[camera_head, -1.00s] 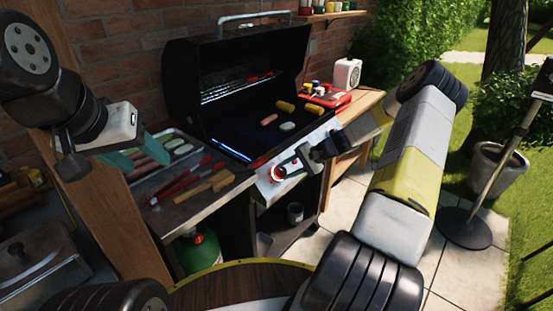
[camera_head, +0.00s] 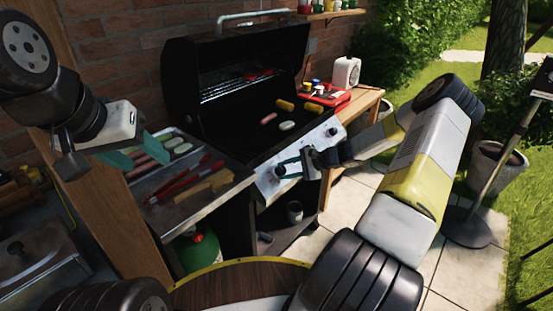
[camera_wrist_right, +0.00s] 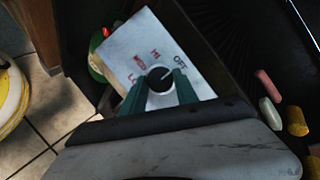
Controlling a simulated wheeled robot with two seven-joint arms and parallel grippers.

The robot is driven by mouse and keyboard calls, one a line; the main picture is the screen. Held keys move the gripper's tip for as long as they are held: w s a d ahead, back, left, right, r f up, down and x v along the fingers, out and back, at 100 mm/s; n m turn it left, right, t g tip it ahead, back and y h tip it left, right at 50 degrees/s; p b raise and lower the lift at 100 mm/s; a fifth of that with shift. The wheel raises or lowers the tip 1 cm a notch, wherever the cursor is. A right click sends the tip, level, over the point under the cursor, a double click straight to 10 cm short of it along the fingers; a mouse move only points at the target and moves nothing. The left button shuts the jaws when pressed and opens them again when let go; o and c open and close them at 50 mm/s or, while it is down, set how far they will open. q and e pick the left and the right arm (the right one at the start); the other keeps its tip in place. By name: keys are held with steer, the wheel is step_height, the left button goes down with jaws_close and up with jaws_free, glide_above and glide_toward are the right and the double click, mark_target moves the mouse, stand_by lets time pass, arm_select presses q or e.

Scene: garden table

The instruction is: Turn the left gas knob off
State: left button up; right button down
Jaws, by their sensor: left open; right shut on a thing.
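The left gas knob (camera_head: 279,171) is a dark round knob on the grill's silver front panel (camera_head: 268,187). My right gripper (camera_head: 286,167) is at this knob, its teal fingers shut on it. In the right wrist view the black knob (camera_wrist_right: 159,78) sits between the fingers (camera_wrist_right: 160,93), and its white mark points toward the word OFF. Red lettering for the other settings lies to the left. No red ring shows around the knob. My left gripper (camera_head: 137,151) is open and empty above the side shelf.
The right knob (camera_head: 333,132) is on the same panel. The open grill (camera_head: 245,110) holds sausages and corn. A food tray (camera_head: 168,168), red tongs (camera_head: 187,178) and a wooden board (camera_head: 209,187) lie on the left shelf. A green gas bottle (camera_head: 198,250) stands below.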

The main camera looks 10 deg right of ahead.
steer(key=c, duration=0.9)
jaws_free()
steer(key=shift+c, duration=0.2)
steer(key=v, duration=0.7)
steer(key=shift+d+r, duration=0.2)
steer(key=shift+d, duration=0.05)
steer(key=shift+s, duration=0.15)
